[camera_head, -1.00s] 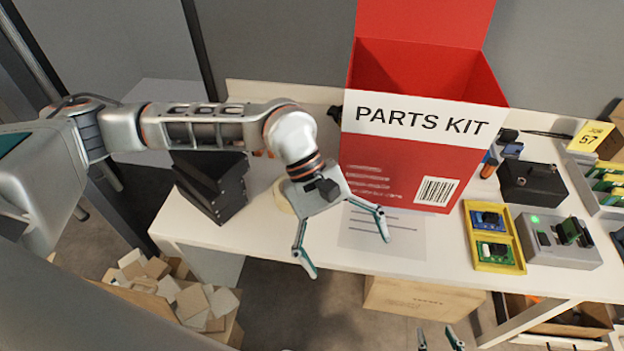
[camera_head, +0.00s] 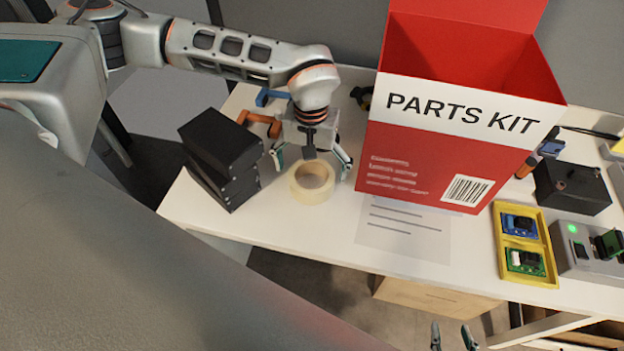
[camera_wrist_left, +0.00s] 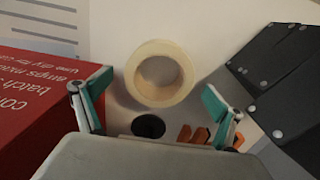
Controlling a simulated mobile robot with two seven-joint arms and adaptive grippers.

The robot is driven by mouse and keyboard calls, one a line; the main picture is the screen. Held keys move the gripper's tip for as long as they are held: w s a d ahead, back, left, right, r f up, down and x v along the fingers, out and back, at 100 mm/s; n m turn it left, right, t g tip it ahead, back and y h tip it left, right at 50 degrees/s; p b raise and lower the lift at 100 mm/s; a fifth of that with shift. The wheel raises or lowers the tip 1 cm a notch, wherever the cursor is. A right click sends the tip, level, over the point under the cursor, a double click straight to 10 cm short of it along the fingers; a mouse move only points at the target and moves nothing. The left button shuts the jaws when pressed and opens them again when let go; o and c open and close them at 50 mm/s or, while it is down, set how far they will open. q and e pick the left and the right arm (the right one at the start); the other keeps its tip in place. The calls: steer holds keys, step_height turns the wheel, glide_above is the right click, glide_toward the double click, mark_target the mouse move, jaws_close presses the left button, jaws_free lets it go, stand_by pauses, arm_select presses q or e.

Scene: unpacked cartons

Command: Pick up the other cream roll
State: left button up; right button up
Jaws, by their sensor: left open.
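A cream roll (camera_head: 311,196) lies flat on the white table, between the black boxes and the red carton. My left gripper (camera_head: 311,165) is open just behind and above it, fingers spread to either side. In the left wrist view the cream roll (camera_wrist_left: 133,74) shows as a ring between and slightly beyond the open fingertips (camera_wrist_left: 158,82), not touching them. No second cream roll is in view. My right gripper (camera_head: 451,330) shows only its two fingertips at the bottom edge, apart and empty.
Stacked black boxes (camera_head: 225,160) stand left of the roll. The tall red PARTS KIT carton (camera_head: 430,150) stands close on its right. A printed sheet (camera_head: 405,228) lies in front of the carton. A yellow tray (camera_head: 512,277) and orange and blue clamp-like items (camera_head: 262,119) are nearby.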

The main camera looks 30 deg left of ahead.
arm_select(q)
steer(key=shift+f, duration=1.3)
steer(key=c, duration=1.3)
steer(key=shift+r, duration=0.1)
